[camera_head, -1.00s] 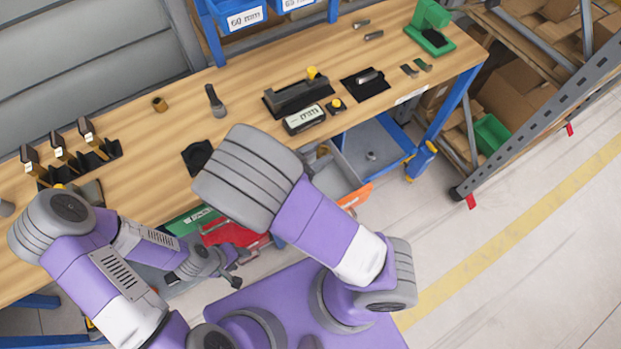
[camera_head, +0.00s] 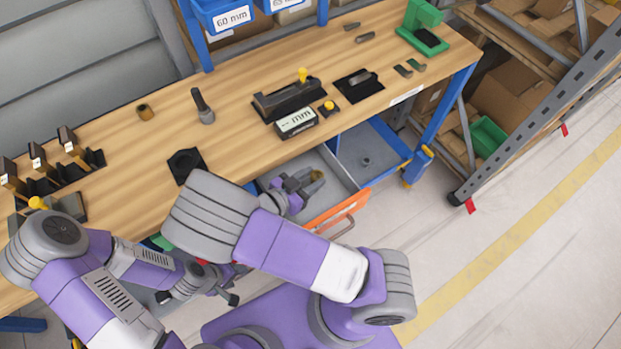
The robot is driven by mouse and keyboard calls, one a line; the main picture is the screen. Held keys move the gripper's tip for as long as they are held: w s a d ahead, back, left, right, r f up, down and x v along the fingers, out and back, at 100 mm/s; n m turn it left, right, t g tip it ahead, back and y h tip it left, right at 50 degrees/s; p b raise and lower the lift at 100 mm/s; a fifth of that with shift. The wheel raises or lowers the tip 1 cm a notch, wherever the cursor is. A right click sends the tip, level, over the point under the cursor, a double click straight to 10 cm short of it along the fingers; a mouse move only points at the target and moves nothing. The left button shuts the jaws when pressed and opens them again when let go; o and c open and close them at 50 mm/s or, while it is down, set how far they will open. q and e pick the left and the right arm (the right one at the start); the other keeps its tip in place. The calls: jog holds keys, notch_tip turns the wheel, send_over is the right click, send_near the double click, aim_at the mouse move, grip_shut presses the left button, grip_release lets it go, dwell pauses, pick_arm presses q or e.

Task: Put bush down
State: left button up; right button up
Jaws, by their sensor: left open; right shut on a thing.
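My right gripper (camera_head: 309,181) is shut on a small brass bush (camera_head: 317,175). It holds the bush over the grey open drawer with the orange front (camera_head: 338,211), below the bench's front edge. Whether the bush touches the drawer floor I cannot tell. My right forearm hides part of the drawer. My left gripper (camera_head: 229,289) is open and empty in front of the bench, low and left of the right arm. Another brass bush-like ring (camera_head: 145,112) stands on the wooden bench top (camera_head: 240,157).
A blue-edged drawer (camera_head: 375,152) with a small round part stands open to the right.

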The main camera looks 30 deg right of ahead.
jog(key=shift+s+f, duration=0.25)
jog(key=shift+f, duration=0.45)
jog(key=o, duration=1.2)
jog(key=shift+s+f, duration=0.1)
jog(key=shift+r, duration=0.3)
jog(key=p+v, duration=0.1)
jog(key=v, duration=0.3)
jog(key=p+v, duration=0.1)
jog(key=v, duration=0.3)
jog(key=r+p+v, duration=0.1)
jog(key=v, duration=0.3)
jog(key=shift+w+p, duration=0.3)
jog(key=shift+p, duration=0.1)
jog(key=shift+r, duration=0.1)
